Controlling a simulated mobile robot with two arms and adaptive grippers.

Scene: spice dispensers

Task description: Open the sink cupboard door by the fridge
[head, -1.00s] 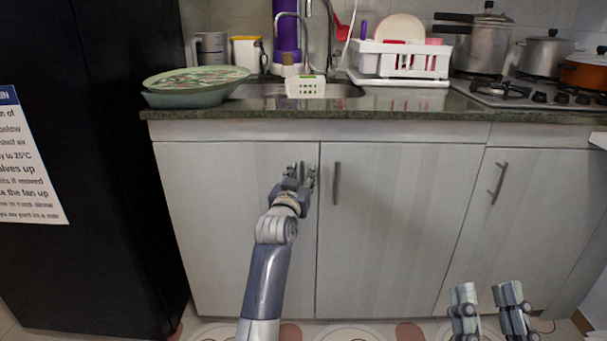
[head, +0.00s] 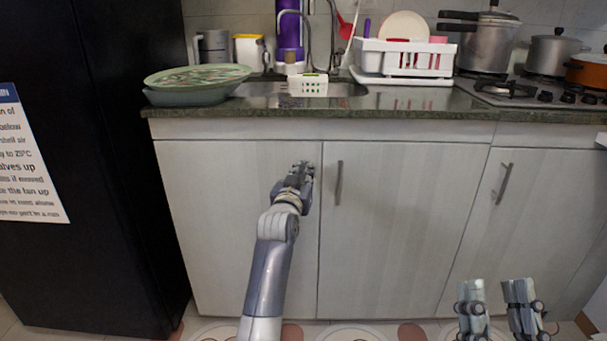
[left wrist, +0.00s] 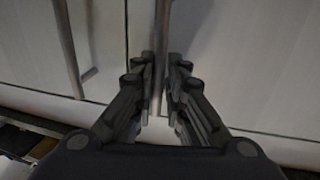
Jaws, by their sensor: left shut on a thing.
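The sink cupboard door by the fridge (head: 220,220) is the pale grey left door under the sink, and it looks closed. My left gripper (head: 304,170) is at the upper right of this door, shut on its upright bar handle. The handle (left wrist: 161,45) runs between the two fingers in the left wrist view; in the head view the fingers cover it. My right gripper (head: 500,290) is open and empty at the lower right, low in front of the cupboards.
The neighbouring door (head: 400,230) has its own bar handle (head: 339,183) just right of my left gripper. The black fridge (head: 110,180) stands close on the left. The dark counter (head: 420,100) above carries a green tray (head: 197,78) and a white dish rack (head: 405,58).

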